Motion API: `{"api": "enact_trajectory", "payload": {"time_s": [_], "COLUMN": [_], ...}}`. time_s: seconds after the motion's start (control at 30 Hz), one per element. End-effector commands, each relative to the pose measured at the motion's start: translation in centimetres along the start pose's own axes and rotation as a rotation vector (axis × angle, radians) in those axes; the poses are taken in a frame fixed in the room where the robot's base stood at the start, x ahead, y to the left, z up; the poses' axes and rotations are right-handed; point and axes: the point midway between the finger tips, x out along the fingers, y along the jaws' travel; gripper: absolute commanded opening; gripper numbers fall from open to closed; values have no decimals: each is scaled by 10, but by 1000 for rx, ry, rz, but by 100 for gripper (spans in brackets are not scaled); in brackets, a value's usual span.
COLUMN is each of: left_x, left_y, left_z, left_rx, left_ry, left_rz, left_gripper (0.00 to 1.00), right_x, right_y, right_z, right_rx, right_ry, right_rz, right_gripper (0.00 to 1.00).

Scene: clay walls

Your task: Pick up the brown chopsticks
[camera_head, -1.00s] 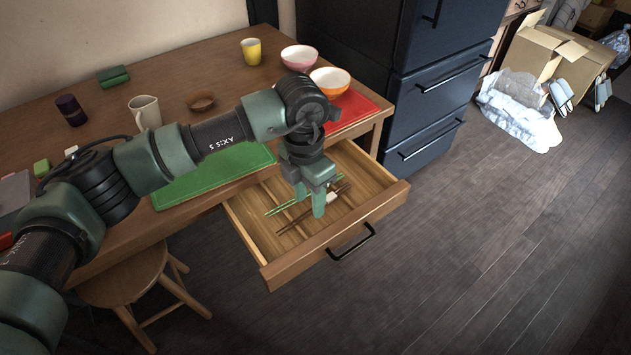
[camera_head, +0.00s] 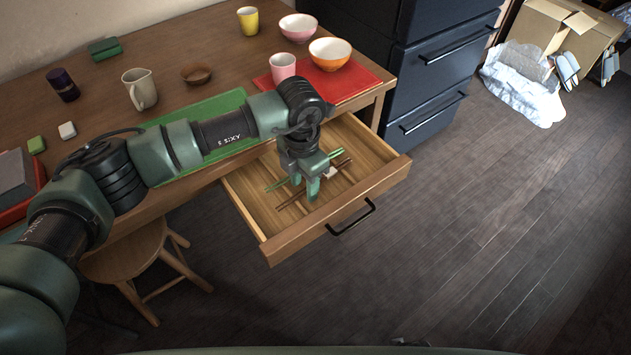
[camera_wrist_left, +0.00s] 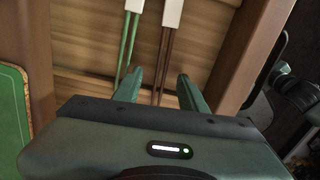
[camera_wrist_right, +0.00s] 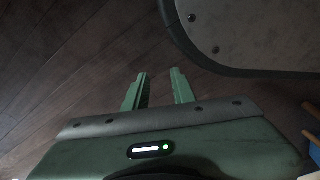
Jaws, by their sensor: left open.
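The brown chopsticks (camera_head: 291,199) lie in the open wooden drawer (camera_head: 255,224), partly hidden by my left gripper in the head view. In the left wrist view the brown chopsticks (camera_wrist_left: 164,62) have a white band and run between the fingers of my left gripper (camera_wrist_left: 160,82). Green chopsticks (camera_wrist_left: 127,50), also with a white band, lie beside them to the left. My left gripper (camera_head: 311,186) points down over the drawer, open and empty. My right gripper (camera_wrist_right: 158,78) is open and empty over the dark floor, outside the head view.
The drawer's front with a black handle (camera_head: 351,217) and its side walls surround the chopsticks. Above it, the table (camera_head: 195,38) holds bowls, cups and a green mat (camera_head: 212,108). A dark cabinet (camera_head: 425,85) stands to the right. A stool (camera_head: 125,258) stands below the table.

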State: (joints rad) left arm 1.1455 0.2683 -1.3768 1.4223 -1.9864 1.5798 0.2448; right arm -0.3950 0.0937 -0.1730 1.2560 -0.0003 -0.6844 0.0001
Motion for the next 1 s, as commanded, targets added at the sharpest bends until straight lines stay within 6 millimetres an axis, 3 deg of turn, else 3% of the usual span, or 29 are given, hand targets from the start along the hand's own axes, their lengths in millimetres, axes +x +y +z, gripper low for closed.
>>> {"api": "enact_trajectory", "payload": {"time_s": [0.07,0.2,0.57,1.0], "left_x": [0,0,-5,-83], "left_y": [0,0,0,1], "left_z": [0,0,0,1], "left_rx": [0,0,0,0], "left_ry": [0,0,-1,-4], "left_rz": [0,0,1,2], "left_gripper": [36,0,0,0], "right_x": [0,0,0,6], "right_y": [0,0,0,0], "right_z": [0,0,1,15], "right_rx": [0,0,0,-1], "right_ry": [-1,-1,-1,-14], "right_rz": [0,0,0,0], "right_gripper": [26,26,26,26]}}
